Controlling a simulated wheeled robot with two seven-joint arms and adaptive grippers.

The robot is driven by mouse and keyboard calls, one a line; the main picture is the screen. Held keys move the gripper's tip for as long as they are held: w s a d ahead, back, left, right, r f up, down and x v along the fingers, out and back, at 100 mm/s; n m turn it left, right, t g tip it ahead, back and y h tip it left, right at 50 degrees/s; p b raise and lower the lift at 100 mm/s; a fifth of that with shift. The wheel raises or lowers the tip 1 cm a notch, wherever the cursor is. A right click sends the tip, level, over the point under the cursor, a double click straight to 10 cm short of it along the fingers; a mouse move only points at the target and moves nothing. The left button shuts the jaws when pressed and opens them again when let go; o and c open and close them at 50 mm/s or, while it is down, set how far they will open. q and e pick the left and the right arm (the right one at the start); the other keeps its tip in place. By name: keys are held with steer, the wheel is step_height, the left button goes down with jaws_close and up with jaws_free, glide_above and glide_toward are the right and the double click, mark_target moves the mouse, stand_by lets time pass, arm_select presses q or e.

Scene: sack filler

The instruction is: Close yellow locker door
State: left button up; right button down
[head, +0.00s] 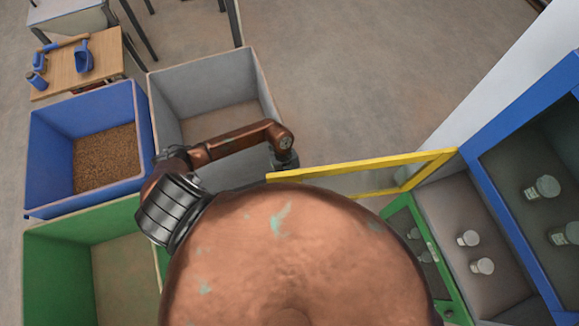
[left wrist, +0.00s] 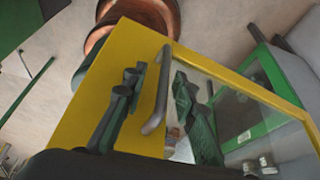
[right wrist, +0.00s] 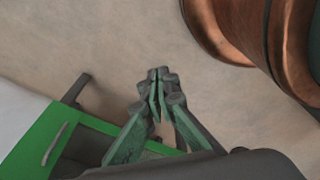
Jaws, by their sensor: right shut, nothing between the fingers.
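The yellow locker door (head: 360,165) stands wide open in the head view, jutting left from the locker row. It has a yellow frame and a glass pane. In the left wrist view the yellow door (left wrist: 118,58) fills the middle, with a dark bar handle (left wrist: 156,95) on its frame. My left gripper (left wrist: 160,98) is open, with one finger on each side of the handle; whether they touch it I cannot tell. My right gripper (right wrist: 158,80) is shut and empty over the floor. Both grippers are hidden in the head view.
A blue-framed locker (head: 490,115) and a green one (head: 443,268) stand at the right, with white jars (head: 468,238) inside the lockers. Blue (head: 53,122), grey (head: 200,72) and green (head: 55,240) bins stand at the left. The floor (head: 350,80) beyond the door is clear.

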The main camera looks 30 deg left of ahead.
arm_select(q)
steer(key=shift+w+d+f, duration=0.15)
steer(key=shift+w+f, duration=0.1)
steer(key=shift+s, duration=0.15)
steer(key=shift+c, duration=0.2)
steer(key=c, duration=0.6)
jaws_close()
arm_select(e)
steer(key=shift+s+d, duration=0.25)
steer(key=shift+s, duration=0.35)
arm_select(q)
steer(key=shift+r, duration=0.1)
arm_select(e)
steer(key=shift+w, duration=0.15)
